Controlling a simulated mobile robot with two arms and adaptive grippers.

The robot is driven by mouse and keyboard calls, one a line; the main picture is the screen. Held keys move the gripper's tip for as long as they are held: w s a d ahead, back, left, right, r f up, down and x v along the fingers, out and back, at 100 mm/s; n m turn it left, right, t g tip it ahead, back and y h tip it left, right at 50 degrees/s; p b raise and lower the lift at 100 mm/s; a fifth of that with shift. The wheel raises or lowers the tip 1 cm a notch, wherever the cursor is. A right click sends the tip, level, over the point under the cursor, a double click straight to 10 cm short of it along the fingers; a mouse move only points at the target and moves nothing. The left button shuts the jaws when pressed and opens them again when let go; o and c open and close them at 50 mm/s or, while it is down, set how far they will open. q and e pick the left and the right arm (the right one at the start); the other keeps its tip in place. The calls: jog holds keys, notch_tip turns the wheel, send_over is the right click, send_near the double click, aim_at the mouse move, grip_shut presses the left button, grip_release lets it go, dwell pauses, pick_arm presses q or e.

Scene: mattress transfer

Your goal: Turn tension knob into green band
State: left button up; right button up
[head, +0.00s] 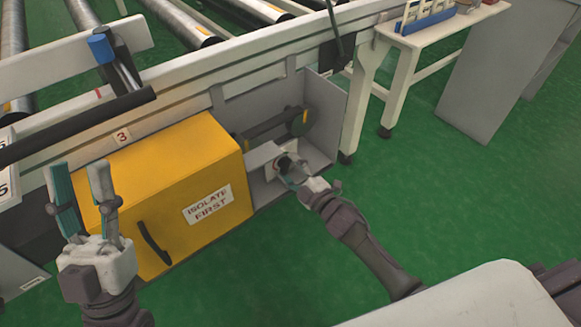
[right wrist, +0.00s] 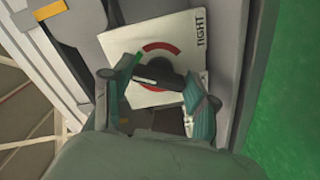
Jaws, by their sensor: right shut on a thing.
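The tension knob (right wrist: 168,84) is black with a pale pointer mark and sits on a white dial plate (right wrist: 125,42). The plate carries a red arc (right wrist: 160,48) and the word TIGHT. A short green strip (right wrist: 131,64) shows left of the knob, beside the left finger; it looks like the green band, partly hidden. My right gripper (right wrist: 157,100) is shut on the knob; in the head view it reaches into the grey recess (head: 290,166), where the knob is mostly hidden. My left gripper (head: 79,172) is open and empty, raised in front of the yellow box.
A yellow box (head: 165,180) marked ISOLATE FIRST, with a black handle, stands left of the recess. A grey side panel (head: 325,105) bounds the recess on the right. The roller conveyor (head: 190,80) runs above.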

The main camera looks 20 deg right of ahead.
jog(key=shift+f, duration=0.1)
jog(key=o, duration=1.2)
jog(key=shift+c, duration=0.2)
jog(key=v, duration=1.2)
